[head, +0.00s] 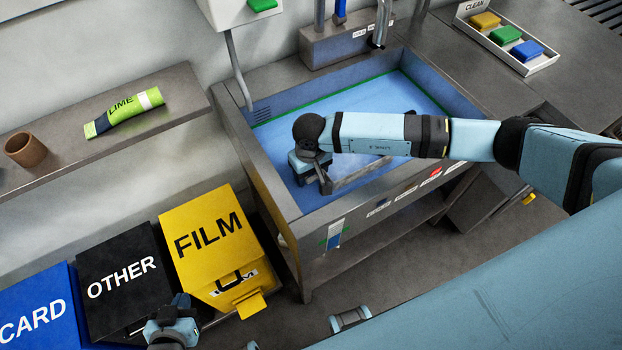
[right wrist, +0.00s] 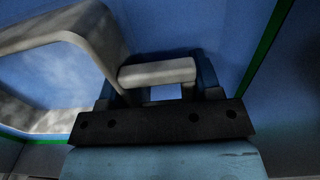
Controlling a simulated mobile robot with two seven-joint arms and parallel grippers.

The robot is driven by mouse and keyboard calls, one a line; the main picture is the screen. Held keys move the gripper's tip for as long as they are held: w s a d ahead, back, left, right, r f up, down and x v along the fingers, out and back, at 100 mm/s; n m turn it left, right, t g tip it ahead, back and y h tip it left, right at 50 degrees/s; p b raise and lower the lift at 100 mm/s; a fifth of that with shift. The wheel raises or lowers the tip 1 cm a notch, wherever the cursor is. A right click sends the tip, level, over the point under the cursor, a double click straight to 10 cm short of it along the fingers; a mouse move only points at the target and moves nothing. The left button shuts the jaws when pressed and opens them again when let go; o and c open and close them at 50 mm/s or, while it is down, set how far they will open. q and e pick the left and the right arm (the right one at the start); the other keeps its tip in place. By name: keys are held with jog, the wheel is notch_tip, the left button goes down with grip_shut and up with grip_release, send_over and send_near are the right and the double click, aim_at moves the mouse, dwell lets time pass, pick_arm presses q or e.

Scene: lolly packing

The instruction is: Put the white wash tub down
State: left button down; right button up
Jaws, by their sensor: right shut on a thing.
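The white wash tub (right wrist: 50,40) shows in the right wrist view as a pale grey-white rim with a short bar-shaped handle (right wrist: 157,72). My right gripper (right wrist: 155,88) is shut on that handle. In the head view my right gripper (head: 312,178) is low inside the blue-lined sink basin (head: 425,92). A pale edge of the tub (head: 362,174) shows beside it, and my right arm hides most of the rest. I cannot tell whether the tub touches the basin floor. My left gripper (head: 172,335) is at the bottom edge of the head view, in front of the bins; its fingers are not clear.
Blue CARD (head: 35,310), black OTHER (head: 125,290) and yellow FILM (head: 207,235) bins stand left of the sink. A shelf (head: 60,180) holds a LIME tube (head: 124,111) and a brown cup (head: 25,149). A tap (head: 381,25) and a CLEAN tray (head: 543,64) with coloured blocks are behind.

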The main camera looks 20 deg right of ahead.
notch_tip(320, 180, down, 4)
jog(key=shift+f, duration=0.45)
jog(key=o, duration=1.2)
jog(key=shift+r, duration=0.2)
notch_tip(320, 180, up, 12)
